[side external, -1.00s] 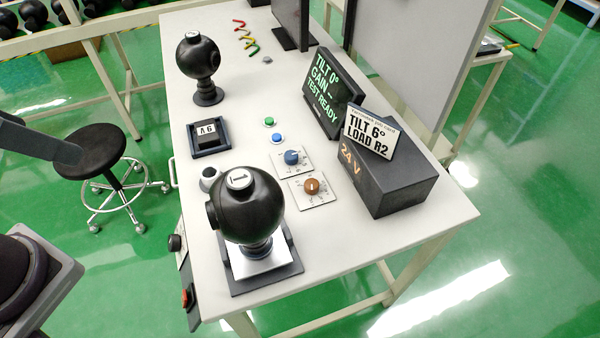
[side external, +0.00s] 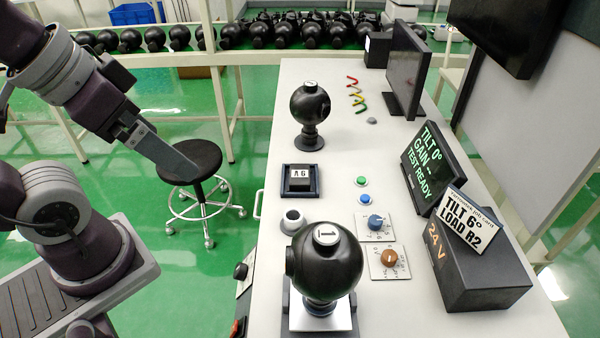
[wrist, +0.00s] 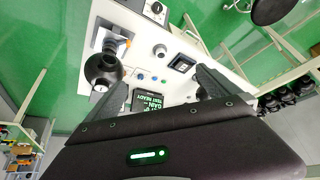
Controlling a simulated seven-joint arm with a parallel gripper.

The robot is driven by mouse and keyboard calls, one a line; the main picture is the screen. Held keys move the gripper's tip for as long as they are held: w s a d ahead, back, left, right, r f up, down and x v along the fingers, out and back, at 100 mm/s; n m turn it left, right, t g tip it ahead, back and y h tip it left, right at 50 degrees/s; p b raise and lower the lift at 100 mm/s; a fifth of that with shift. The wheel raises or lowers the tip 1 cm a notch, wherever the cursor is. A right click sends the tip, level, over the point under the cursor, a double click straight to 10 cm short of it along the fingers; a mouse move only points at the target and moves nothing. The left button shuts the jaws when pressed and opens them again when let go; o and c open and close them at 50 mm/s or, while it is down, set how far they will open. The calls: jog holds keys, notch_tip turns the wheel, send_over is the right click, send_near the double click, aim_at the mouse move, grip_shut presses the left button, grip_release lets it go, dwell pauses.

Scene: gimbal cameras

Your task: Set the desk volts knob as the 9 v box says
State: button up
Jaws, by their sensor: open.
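A small dark box with a white label reading 9 V upside down (side external: 300,178) sits in a dark tray (side external: 287,193) on the white desk. Two knobs stand on pale dial plates near the desk's middle: a blue knob (side external: 375,221) and, nearer, an orange-brown knob (side external: 389,257). Their plate lettering is too small to read, so I cannot tell which is volts. My gripper (side external: 178,165) is off the desk's left side, above the stool, apart from both knobs. In the wrist view my gripper (wrist: 158,82) is open, with nothing seen between its fingers.
A black ball-shaped camera (side external: 326,262) stands near the knobs, another (side external: 310,108) farther back. A dark 24 V box (side external: 478,265) carries a card reading TILT 6° LOAD R2 (side external: 467,218). A screen (side external: 431,167) reads TILT 0°, GAIN --, TEST READY. Green and blue buttons (side external: 363,199) lie beyond the knobs.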

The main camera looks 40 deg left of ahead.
jog(key=shift+w, duration=0.1)
jog(key=c, duration=1)
jog(key=m+g, duration=0.5)
jog(key=m, duration=0.3)
send_over(390, 255)
notch_tip(390, 255, down, 27)
jog(key=shift+d+r, duration=0.1)
jog(key=shift+r, duration=0.1)
notch_tip(390, 255, down, 7)
jog(key=shift+f, duration=0.15)
grip_shut()
